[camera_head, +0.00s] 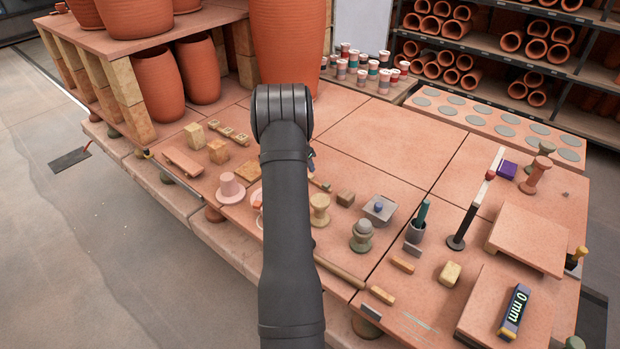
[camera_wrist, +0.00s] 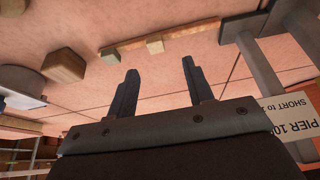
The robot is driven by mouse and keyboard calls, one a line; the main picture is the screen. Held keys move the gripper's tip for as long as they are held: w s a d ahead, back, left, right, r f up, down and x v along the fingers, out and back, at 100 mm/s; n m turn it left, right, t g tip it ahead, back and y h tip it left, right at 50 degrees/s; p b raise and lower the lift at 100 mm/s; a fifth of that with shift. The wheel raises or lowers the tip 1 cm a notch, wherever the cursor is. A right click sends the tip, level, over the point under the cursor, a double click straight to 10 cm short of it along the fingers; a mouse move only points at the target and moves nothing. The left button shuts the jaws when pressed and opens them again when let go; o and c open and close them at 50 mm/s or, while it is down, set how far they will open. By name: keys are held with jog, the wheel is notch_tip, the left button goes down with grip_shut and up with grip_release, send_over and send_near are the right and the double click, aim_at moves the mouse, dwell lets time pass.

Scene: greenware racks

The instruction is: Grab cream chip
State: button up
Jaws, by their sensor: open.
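In the wrist view my gripper (camera_wrist: 158,80) is open, with two dark fingers apart and nothing between them. A small pale cream piece (camera_wrist: 155,46) lies just beyond the fingertips, against a thin wooden strip (camera_wrist: 185,33). It looks like the cream chip, though I cannot be sure. A second, greener small piece (camera_wrist: 112,57) sits near the strip's end. In the head view my arm hides most of this spot; only a bit of the strip (camera_head: 318,183) shows to its right.
A brown wooden cube (camera_wrist: 63,65) lies near the strip's end, also seen in the head view (camera_head: 345,198). A grey block with a blue knob (camera_head: 379,209) stands beyond it. A printed card (camera_wrist: 285,118) is near the fingers. The slab's back middle (camera_head: 375,135) is clear.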

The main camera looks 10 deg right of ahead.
jog(key=x, duration=0.5)
jog(key=shift+s+f, duration=0.15)
jog(key=shift+s, duration=0.25)
jog(key=shift+w+d+f, duration=0.15)
jog(key=shift+w+f, duration=0.05)
jog(key=shift+f, duration=0.25)
grip_shut()
